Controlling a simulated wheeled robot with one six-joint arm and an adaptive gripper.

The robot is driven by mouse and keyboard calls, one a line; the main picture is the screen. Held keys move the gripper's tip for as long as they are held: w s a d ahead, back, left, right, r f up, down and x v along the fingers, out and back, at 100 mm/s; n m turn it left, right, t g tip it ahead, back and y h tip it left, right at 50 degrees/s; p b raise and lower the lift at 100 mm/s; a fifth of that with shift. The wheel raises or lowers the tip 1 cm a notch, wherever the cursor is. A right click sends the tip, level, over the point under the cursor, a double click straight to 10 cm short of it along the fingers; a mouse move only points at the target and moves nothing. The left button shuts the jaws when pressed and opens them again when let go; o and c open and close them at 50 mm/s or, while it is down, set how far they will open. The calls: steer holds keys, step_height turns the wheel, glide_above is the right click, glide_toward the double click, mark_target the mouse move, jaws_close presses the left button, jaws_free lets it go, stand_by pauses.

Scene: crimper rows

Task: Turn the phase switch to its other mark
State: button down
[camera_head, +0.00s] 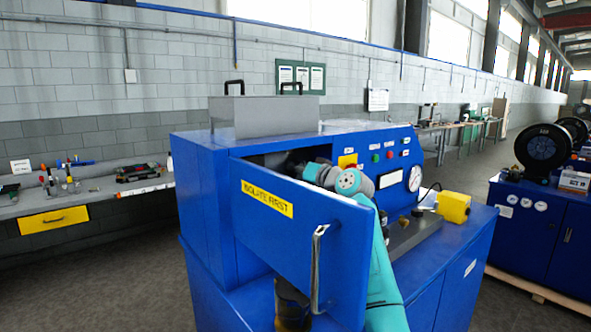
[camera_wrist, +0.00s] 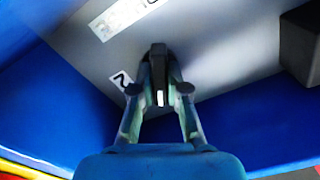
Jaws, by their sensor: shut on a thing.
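The phase switch (camera_wrist: 158,54) is a black bar-shaped knob on a grey panel in the wrist view. My gripper (camera_wrist: 160,80) is shut on it, one finger on each side. A white line shows on the knob's near end. A label reading 2 (camera_wrist: 121,80) is just left of the knob. A second mark (camera_wrist: 153,2), cut off by the top edge, looks like a 0 or similar. In the head view my arm reaches behind the open blue door (camera_head: 285,235) into the cabinet. The door hides part of the arm, and the switch cannot be made out there.
The door has a yellow ISOLATE FIRST label (camera_head: 267,198) and a metal handle (camera_head: 318,268). Blue cabinet walls (camera_wrist: 60,105) enclose the panel closely. A dark block (camera_wrist: 302,45) stands at the right of the wrist view. A gauge (camera_head: 414,178) and buttons are right of my arm.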

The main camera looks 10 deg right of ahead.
steer(key=m, duration=0.6)
steer(key=shift+w+d+f, duration=0.1)
steer(key=shift+d+f, duration=0.05)
steer(key=m, duration=0.6)
steer(key=shift+f, duration=0.15)
steer(key=shift+m, duration=0.3)
steer(key=c, duration=1.2)
jaws_free()
steer(key=shift+o, duration=0.2)
steer(key=v, duration=1.2)
